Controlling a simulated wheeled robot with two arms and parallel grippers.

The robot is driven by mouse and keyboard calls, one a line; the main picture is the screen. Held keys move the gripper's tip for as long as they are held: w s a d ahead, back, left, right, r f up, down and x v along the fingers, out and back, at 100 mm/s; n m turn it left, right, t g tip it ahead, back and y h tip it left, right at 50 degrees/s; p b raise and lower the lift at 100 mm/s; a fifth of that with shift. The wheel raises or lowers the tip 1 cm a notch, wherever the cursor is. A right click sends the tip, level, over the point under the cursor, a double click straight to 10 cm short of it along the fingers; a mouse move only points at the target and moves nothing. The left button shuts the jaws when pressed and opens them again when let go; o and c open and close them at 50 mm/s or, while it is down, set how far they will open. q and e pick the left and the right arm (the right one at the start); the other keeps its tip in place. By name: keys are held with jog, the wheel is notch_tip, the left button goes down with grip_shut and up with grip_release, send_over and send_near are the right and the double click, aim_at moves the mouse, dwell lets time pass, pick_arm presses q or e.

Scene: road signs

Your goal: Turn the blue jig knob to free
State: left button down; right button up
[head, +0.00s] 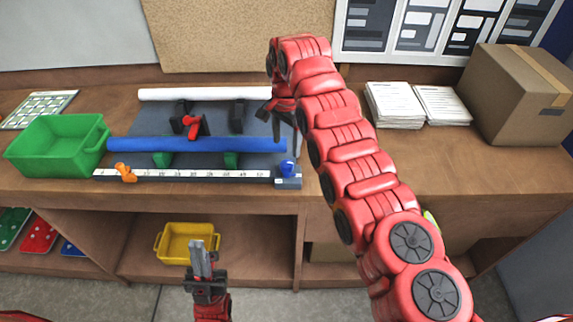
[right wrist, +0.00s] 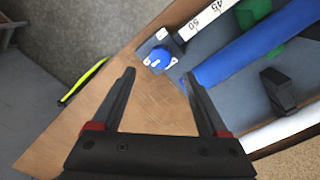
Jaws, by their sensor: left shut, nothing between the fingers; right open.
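The blue jig knob (head: 287,168) sits on a grey block at the right end of the white ruler (head: 190,176). In the right wrist view the knob (right wrist: 160,57) shows a pale pointer mark and small white labels around it, too small to read. My right gripper (head: 289,128) is open and empty above the right end of the jig. In the right wrist view its fingertips (right wrist: 158,73) are apart, with the knob between and just beyond them, not gripped. My left gripper (head: 197,246) is shut and empty, pointing up in front of the bench.
A blue tube (head: 180,145) and a white tube (head: 205,93) lie along the jig beside a red clamp handle (head: 196,126). An orange slider (head: 125,173) sits on the ruler's left end. A green bin (head: 55,155) stands left.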

aim_at(287, 163)
notch_tip(287, 163, down, 8)
jog(key=p, duration=0.3)
grip_shut()
dwell(0.3)
